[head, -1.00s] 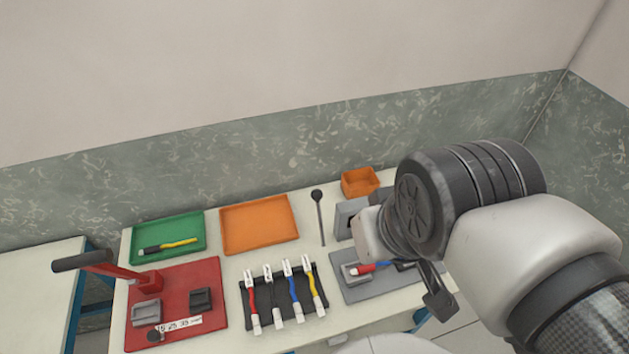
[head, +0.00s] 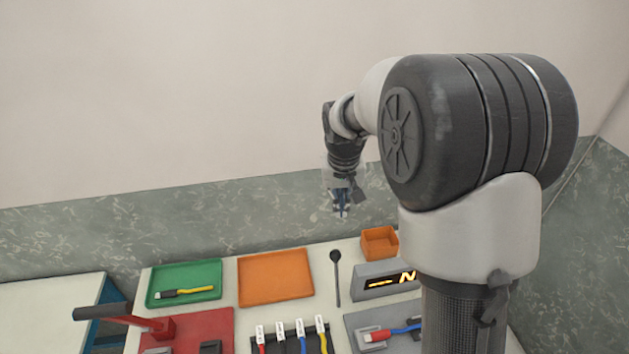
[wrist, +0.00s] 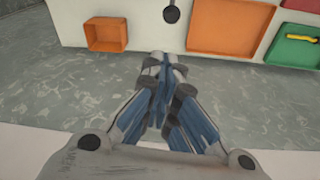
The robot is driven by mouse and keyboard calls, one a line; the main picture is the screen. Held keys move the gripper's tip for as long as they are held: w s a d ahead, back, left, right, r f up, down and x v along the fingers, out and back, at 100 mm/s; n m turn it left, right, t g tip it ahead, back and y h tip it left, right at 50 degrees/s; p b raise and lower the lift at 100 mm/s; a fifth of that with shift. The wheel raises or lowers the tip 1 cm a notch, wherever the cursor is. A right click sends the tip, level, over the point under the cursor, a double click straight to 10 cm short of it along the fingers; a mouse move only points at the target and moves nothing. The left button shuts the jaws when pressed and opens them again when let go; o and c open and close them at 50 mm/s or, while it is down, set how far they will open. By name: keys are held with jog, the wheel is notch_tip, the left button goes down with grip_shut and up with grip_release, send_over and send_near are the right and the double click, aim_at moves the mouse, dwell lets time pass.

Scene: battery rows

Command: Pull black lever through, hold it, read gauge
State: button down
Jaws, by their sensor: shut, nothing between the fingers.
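The black lever (head: 336,274) is a thin dark rod with a round black knob, standing at the back of the bench between the orange tray and the gauge. The gauge (head: 372,290) is a grey box with lit yellow-orange marks on a dark display; they look like a bar and an N-like shape, partly beside my arm. My gripper (head: 342,213) is shut and empty, in the air above the lever's knob in the head view and apart from it. In the wrist view the closed fingertips (wrist: 164,62) point toward the knob (wrist: 172,14).
An orange bin (head: 380,243) stands behind the gauge. An orange tray (head: 275,278) and a green tray (head: 184,284) lie to the left. A red fixture with a black-handled arm (head: 103,314) is at front left. Coloured cables (head: 300,338) sit in front. The wall is close behind.

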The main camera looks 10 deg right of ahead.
jog(key=w+f, duration=0.5)
jog(key=f, duration=0.2)
jog(key=shift+w+f+g+p, duration=0.25)
jog(key=shift+f+g+p, duration=0.05)
jog(key=shift+f+p, duration=0.1)
jog(key=shift+d, duration=0.1)
notch_tip(320, 180, down, 9)
jog(key=s+b, duration=0.2)
jog(key=s, duration=0.1)
jog(key=shift+s+b, duration=0.1)
jog(key=shift+b, duration=0.2)
